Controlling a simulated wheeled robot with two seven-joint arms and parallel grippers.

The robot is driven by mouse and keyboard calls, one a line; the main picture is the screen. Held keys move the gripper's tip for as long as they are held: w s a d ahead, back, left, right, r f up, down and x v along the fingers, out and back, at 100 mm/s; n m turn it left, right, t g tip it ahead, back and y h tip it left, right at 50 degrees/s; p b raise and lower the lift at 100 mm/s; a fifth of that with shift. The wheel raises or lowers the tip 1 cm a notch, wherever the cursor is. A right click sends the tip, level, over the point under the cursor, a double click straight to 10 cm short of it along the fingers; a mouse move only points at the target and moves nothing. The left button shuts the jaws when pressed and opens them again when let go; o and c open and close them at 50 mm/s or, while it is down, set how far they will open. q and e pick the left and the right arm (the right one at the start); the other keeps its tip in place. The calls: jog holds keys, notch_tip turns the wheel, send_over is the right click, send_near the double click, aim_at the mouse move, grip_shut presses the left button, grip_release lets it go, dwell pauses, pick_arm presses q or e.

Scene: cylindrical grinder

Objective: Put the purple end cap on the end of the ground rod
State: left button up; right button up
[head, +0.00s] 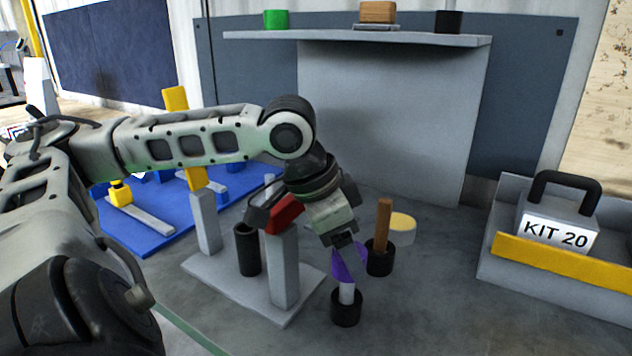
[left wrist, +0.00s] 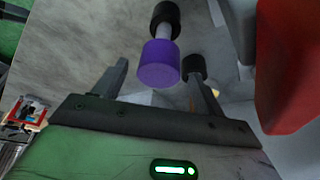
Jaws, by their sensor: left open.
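The purple end cap (head: 349,264) is at the top end of a short pale rod (head: 347,293), which stands in a black holder (head: 346,312). In the left wrist view the purple cap (left wrist: 160,64) lines up with the grey rod (left wrist: 163,32) and the black holder (left wrist: 166,14). My left gripper (head: 343,240) is just above the cap and hides part of it. Its jaws (left wrist: 157,72) are open, one finger to each side of the cap in the left wrist view, with gaps visible. My right gripper is in neither view.
A black cup with a brown rod (head: 383,225) stands close behind the cap, near a yellow-topped disc (head: 403,228). A grey stand (head: 284,270) and black tube (head: 247,250) are left. The KIT 20 block (head: 557,225) is right. The front right floor is clear.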

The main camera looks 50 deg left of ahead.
pick_arm(q)
jog(key=p+v, duration=0.1)
jog(key=v, duration=1.3)
jog(key=shift+s+r, duration=0.2)
jog(key=shift+s, duration=0.05)
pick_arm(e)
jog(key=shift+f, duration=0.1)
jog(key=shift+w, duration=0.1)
